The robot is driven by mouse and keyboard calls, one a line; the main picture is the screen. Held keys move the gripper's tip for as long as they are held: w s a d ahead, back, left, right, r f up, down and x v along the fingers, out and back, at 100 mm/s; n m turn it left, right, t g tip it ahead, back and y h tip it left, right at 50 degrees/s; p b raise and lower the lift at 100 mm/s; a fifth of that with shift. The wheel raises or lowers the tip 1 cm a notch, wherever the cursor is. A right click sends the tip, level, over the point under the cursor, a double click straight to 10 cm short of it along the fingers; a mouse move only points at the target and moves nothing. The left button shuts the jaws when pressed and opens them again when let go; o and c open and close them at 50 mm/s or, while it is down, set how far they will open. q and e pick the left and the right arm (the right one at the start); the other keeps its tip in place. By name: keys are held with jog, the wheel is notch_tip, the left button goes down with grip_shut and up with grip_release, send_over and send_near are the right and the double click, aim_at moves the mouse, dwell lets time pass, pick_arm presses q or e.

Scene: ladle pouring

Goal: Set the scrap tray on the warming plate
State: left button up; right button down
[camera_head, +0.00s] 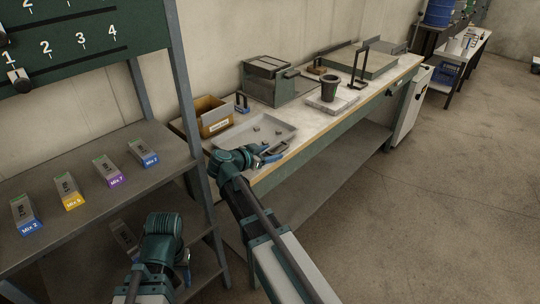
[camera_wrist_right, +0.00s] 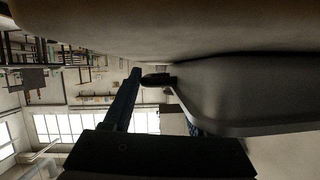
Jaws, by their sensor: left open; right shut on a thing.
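The scrap tray (camera_head: 238,138) is a shallow grey tray with a few small pieces in it, at the near-left end of the bench. My right gripper (camera_head: 268,156) is at its front edge, shut on the tray. In the right wrist view the tray (camera_wrist_right: 235,95) fills the right side, with a dark finger (camera_wrist_right: 124,100) beside it; the exact grip is hard to see. My left gripper (camera_head: 185,263) is open, low by the shelf and away from the bench. A pale slab (camera_head: 351,101) under a dark cup and a large flat plate (camera_head: 372,62) lie farther along; I cannot tell which is the warming plate.
A yellow-brown bin (camera_head: 214,119) stands behind the tray. A grey-green box (camera_head: 270,82) stands at the wall. The dark cup (camera_head: 331,88) and a black upright frame (camera_head: 359,66) are farther along. Boxes (camera_head: 68,192) sit on the left shelf. Bench (camera_head: 305,123) is bare right of the tray.

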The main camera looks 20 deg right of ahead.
jog(key=shift+c, duration=1)
grip_release()
